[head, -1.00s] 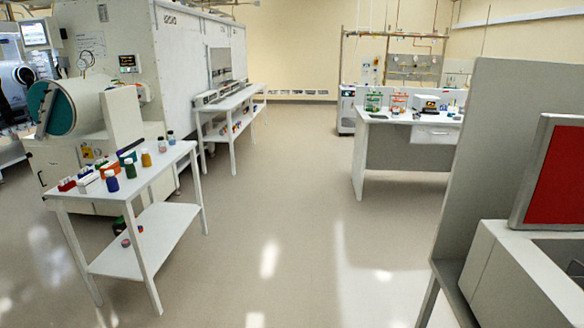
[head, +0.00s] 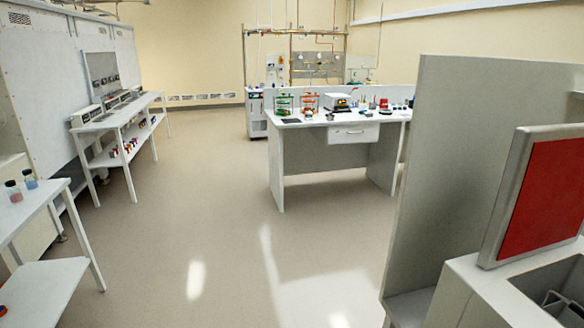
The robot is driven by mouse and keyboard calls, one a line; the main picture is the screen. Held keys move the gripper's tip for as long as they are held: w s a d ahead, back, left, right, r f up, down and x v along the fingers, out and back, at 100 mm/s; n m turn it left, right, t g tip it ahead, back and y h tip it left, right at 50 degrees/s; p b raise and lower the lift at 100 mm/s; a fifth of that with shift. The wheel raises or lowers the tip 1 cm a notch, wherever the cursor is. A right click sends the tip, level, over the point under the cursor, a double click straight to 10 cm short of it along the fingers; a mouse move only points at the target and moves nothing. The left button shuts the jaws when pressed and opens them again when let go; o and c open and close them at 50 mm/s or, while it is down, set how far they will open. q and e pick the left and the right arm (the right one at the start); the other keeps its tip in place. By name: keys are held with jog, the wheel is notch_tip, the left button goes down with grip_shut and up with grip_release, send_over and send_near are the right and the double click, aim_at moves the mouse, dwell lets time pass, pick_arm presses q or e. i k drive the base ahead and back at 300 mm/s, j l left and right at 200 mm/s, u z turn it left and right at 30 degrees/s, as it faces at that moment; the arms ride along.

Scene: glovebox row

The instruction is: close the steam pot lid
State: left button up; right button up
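A white open-topped box (head: 482,293) stands at the lower right in the head view and may be the steam pot; its right part is cut off by the frame. A lid-like grey panel with a red inner face (head: 539,195) stands tilted up at its back, open. Part of a wire rack or basket (head: 562,304) shows inside the box. Neither of my grippers is in view.
A grey partition (head: 445,160) stands left of the box. A white desk with a drawer and instruments (head: 300,120) is at the back centre. White side tables (head: 40,275) line the left. The floor (head: 220,225) between is clear.

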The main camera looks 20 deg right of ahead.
aim_at(538, 208)
jog(key=i+j+z, duration=0.1)
jog(key=i+z, duration=0.25)
jog(key=i, duration=0.15)
jog(key=i+j+z, duration=0.2)
jog(key=i+z, duration=0.2)
jog(key=i+j+z, duration=0.15)
jog(key=z, duration=0.2)
jog(key=i+j+z, duration=0.2)
jog(key=z, duration=0.15)
jog(key=i+j+z, duration=0.4)
jog(key=z, duration=0.25)
jog(key=j+z, duration=0.15)
jog(key=z, duration=0.25)
jog(key=i+j+z, duration=0.15)
jog(key=z, duration=0.2)
jog(key=i+j+z, duration=0.15)
jog(key=z, duration=0.2)
jog(key=i+j+z, duration=0.15)
jog(key=z, duration=0.15)
jog(key=k+z, duration=0.1)
jog(key=k, duration=0.5)
jog(key=i+j, duration=0.3)
jog(key=i, duration=0.2)
